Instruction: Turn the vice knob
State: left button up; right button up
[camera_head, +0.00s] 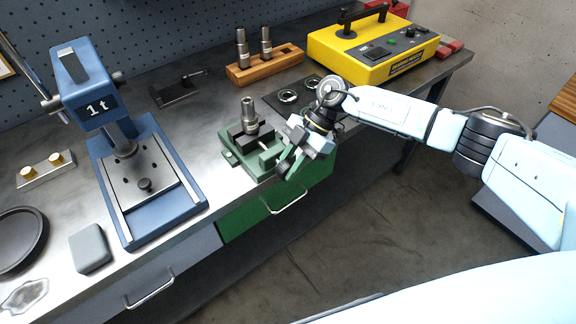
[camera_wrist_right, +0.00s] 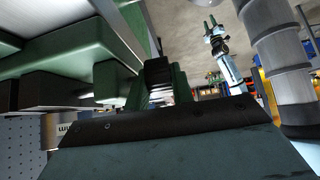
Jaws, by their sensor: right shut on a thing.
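The green vice (camera_head: 247,162) stands at the front edge of the bench, with a metal tool holder (camera_head: 250,113) upright in its dark jaws. My right gripper (camera_head: 287,160) is at the vice's front right side, shut on the dark vice knob (camera_head: 283,168), which it partly hides. In the right wrist view the vice's green body (camera_wrist_right: 75,50) fills the left, and the black knob (camera_wrist_right: 158,72) shows just past the gripper's dark edge. What looks like my left gripper (camera_wrist_right: 211,25) is small and far off there, its two fingers apart and empty.
A blue press (camera_head: 150,190) stands left of the vice. A green drawer (camera_head: 250,215) with a metal handle is below the vice. The floor in front is clear.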

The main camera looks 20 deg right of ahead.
jog(key=shift+d+f+g+y+b, duration=0.1)
jog(key=shift+f+g+y+b, duration=0.25)
jog(key=shift+y+b, duration=0.5)
jog(key=y+b, duration=0.1)
jog(key=g+y+b, duration=0.1)
jog(key=y+b, duration=0.1)
jog(key=shift+f+y, duration=0.2)
jog(key=shift+y, duration=0.05)
jog(key=g+y+b, duration=0.1)
jog(key=y+b, duration=0.1)
jog(key=b, duration=0.1)
jog(key=shift+w+d, duration=0.1)
jog(key=shift+y+b, duration=0.3)
jog(key=shift+b, duration=0.15)
pick_arm(q)
jog(key=a+f, duration=0.5)
jog(key=f, duration=0.4)
jog(key=shift+a+y, duration=0.35)
jog(key=shift+y, duration=0.05)
pick_arm(e)
jog(key=shift+r, duration=0.1)
pick_arm(q)
jog(key=shift+w, duration=0.15)
pick_arm(e)
jog(key=o, duration=0.7)
pick_arm(q)
jog(key=shift+a, duration=0.1)
